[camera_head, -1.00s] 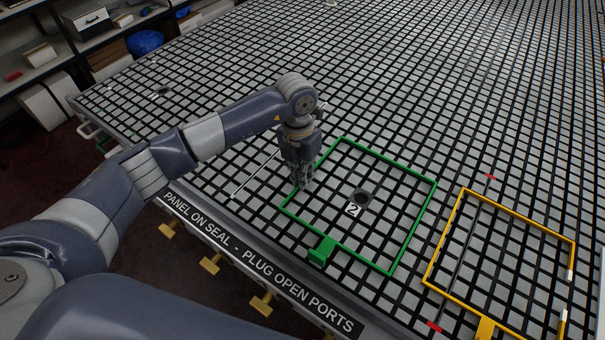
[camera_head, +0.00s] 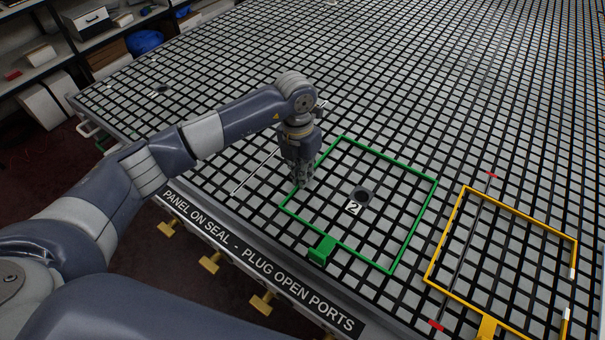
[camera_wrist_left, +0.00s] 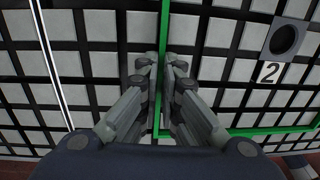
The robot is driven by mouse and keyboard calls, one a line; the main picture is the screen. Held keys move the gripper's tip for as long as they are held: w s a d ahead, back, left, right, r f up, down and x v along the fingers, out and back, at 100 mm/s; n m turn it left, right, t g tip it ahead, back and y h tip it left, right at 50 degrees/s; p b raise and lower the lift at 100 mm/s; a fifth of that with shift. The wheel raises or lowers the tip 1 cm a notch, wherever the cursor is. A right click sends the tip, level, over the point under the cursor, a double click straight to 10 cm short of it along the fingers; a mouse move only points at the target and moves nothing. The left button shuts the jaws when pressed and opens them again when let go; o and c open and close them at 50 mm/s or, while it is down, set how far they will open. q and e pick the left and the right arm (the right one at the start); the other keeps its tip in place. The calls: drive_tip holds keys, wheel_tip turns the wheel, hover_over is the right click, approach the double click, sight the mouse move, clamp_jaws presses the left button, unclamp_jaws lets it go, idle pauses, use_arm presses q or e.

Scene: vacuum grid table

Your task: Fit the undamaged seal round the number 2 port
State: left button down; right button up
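The green seal (camera_head: 413,226), a closed square loop with a green tab (camera_head: 322,249), lies on the grid table around the number 2 port (camera_head: 362,194). No break shows in it. The yellow seal (camera_head: 449,237) lies to the right; its right side has a gap with white ends. My left gripper (camera_head: 301,182) is low at the green seal's left side. In the left wrist view, its fingers (camera_wrist_left: 160,65) stand slightly apart on either side of the green strip (camera_wrist_left: 163,30), with small gaps showing. The port also shows there (camera_wrist_left: 285,40). My right gripper is out of view.
A thin pale rod (camera_head: 254,173) lies left of my left gripper. A thin line with red ends (camera_head: 491,175) crosses the yellow seal. Another dark port (camera_head: 160,88) is at the far left. The table's front edge carries a lettered strip (camera_head: 262,258).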

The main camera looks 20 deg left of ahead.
use_arm(q)
drive_tip(key=shift+s+f, duration=0.2)
drive_tip(key=shift+f, duration=0.1)
drive_tip(key=c, duration=1.7)
unclamp_jaws()
drive_tip(key=shift+f, duration=0.1)
